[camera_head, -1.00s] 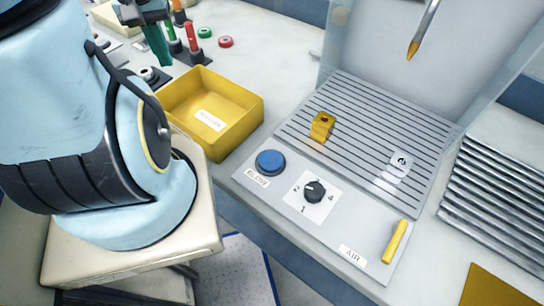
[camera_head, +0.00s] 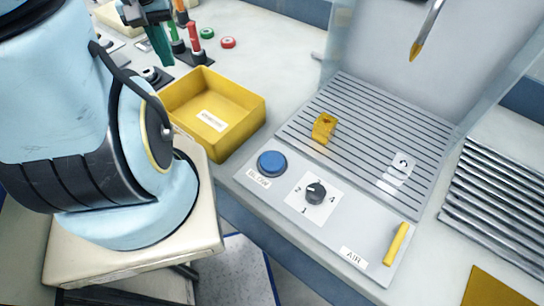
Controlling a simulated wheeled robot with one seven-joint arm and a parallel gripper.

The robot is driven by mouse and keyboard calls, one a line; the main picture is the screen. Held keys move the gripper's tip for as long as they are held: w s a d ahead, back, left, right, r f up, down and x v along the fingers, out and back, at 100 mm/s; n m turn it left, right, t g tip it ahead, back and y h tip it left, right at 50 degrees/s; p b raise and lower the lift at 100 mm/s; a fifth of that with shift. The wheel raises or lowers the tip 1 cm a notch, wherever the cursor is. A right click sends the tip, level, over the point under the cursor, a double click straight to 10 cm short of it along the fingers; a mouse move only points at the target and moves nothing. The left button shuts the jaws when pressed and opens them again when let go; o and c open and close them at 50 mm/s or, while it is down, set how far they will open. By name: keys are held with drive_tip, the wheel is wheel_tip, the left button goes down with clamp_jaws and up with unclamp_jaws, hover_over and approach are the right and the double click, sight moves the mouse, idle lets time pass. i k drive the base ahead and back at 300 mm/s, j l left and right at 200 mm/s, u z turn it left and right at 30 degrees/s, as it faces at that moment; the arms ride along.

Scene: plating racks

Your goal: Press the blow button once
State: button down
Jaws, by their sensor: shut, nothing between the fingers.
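The blue blow button (camera_head: 272,163) is a round cap on the front left of the grey control panel (camera_head: 325,240), above a label that reads BLOW. My gripper (camera_head: 158,45) is at the top left of the head view, its teal fingers pointing down and shut with nothing between them. It is well apart from the button, to its upper left, beyond the yellow bin. Nothing covers the button.
A black rotary knob (camera_head: 315,192) and a yellow AIR lever (camera_head: 396,244) share the panel. A yellow block (camera_head: 323,128) sits on the slatted grate (camera_head: 370,120) under a gold-tipped nozzle (camera_head: 416,50). A yellow bin (camera_head: 245,135) stands left of the button. Red and green pieces stand behind.

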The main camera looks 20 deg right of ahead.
sight(271, 162)
drive_tip(key=j+z, duration=0.95)
drive_tip(key=k+j+z, duration=0.1)
drive_tip(key=j+z, duration=0.25)
drive_tip(key=z, duration=0.15)
